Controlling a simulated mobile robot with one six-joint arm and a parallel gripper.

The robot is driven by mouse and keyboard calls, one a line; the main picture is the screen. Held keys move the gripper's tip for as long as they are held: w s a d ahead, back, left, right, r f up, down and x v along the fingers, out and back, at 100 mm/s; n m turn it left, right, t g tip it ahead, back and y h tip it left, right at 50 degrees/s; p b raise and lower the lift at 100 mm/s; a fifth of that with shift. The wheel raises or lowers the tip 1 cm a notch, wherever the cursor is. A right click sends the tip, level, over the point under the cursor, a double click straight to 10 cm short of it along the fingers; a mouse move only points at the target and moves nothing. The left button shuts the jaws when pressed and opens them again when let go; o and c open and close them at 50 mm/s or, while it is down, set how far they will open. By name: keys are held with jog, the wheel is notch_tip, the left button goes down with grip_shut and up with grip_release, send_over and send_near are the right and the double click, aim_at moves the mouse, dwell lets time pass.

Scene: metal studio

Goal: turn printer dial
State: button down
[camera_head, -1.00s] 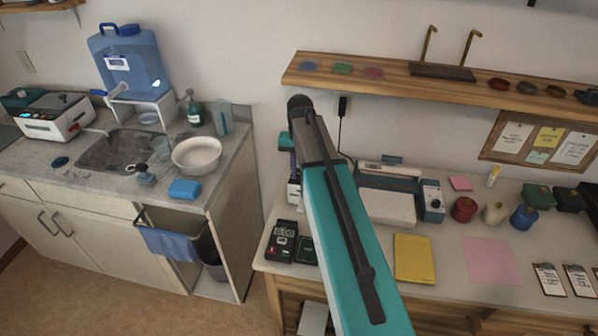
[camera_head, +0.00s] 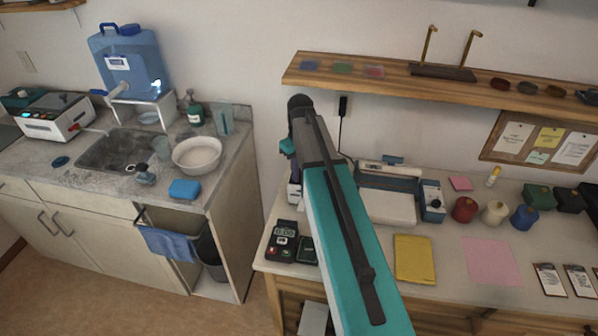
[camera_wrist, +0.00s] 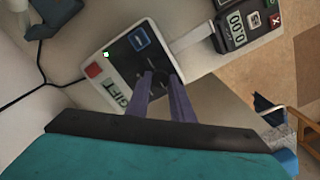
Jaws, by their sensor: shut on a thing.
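The label printer (camera_wrist: 110,75) fills the middle of the wrist view, with a white body, dark front panel, a lit green lamp, red and blue buttons and a small screen reading "GIFT". Its dark round dial (camera_wrist: 157,67) sits on the panel, partly covered by the fingers. My gripper (camera_wrist: 160,78) reaches onto the panel and is shut on the dial. In the head view my teal arm hides the gripper and most of the printer; only a sliver of the printer (camera_head: 294,192) shows left of the arm.
A card terminal (camera_head: 283,240) stands in front of the printer, close beside it in the wrist view. A black cable runs up the wall behind. A yellow notebook (camera_head: 414,259) and grey-blue machine (camera_head: 388,205) lie right of my arm. The sink counter is left, across a gap.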

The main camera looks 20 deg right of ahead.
jog(key=shift+w+r+n, duration=0.1)
jog(key=shift+n, duration=0.3)
jog(key=c, duration=1.5)
grip_release()
jog(key=shift+c, duration=0.2)
notch_tip(320, 180, up, 12)
jog(key=b, duration=0.3)
